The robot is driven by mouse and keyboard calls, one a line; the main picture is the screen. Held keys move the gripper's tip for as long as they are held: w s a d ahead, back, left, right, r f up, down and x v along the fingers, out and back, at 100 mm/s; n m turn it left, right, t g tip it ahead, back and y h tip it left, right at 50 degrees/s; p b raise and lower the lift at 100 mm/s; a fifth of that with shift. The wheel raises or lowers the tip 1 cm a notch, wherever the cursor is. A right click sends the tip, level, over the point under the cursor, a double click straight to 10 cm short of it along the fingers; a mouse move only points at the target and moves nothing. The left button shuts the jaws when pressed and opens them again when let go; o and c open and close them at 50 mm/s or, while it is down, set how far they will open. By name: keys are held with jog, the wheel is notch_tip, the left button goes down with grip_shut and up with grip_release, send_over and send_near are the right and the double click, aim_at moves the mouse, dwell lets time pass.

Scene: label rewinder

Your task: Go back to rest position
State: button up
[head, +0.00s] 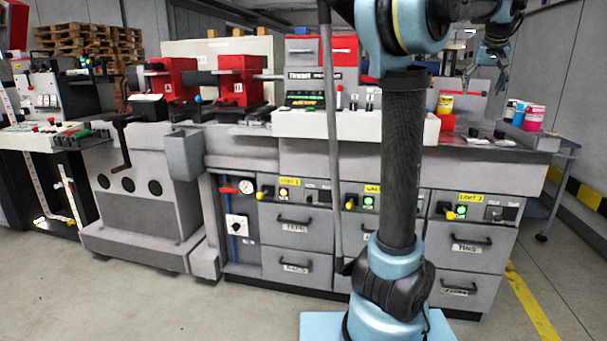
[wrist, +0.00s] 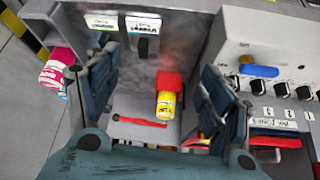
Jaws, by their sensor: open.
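My gripper (head: 488,84) is raised over the right end of the label rewinder (head: 345,123) in the head view, its fingers pointing down. In the wrist view my gripper (wrist: 158,65) has its two dark fingers spread wide with nothing held between them. A yellow can (wrist: 166,104) with a red part by it shows beyond the fingers, on the machine top below. The yellow can (head: 445,103) also stands on the machine top in the head view, left of and below the gripper.
Several coloured cans, one of them magenta (head: 534,119), stand on a side table (head: 567,146) at the right. A magenta can (wrist: 57,74) shows left of the fingers in the wrist view. A control panel (wrist: 270,75) with knobs lies to the right. Floor in front is clear.

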jog(key=s+a+f+n+g+y, duration=0.1)
jog(key=s+a+f, duration=0.3)
jog(key=a+f, duration=0.8)
jog(key=s+a+f+n+g+y, duration=0.15)
jog(key=s+a+f, duration=0.45)
jog(key=a, duration=1)
jog(key=s+a+f, duration=0.3)
jog(key=s+f, duration=0.2)
jog(key=f, duration=0.3)
jog(key=s+a+f+n, duration=0.1)
jog(key=s+a+f, duration=0.3)
jog(key=s+f, duration=0.2)
jog(key=s+a+f+n+g, duration=0.1)
jog(key=s+a+f, duration=0.3)
jog(key=f, duration=0.6)
jog(key=shift+s+f, duration=0.2)
jog(key=shift+s, duration=0.5)
jog(key=shift+w+f, duration=0.2)
jog(key=shift+w, duration=0.25)
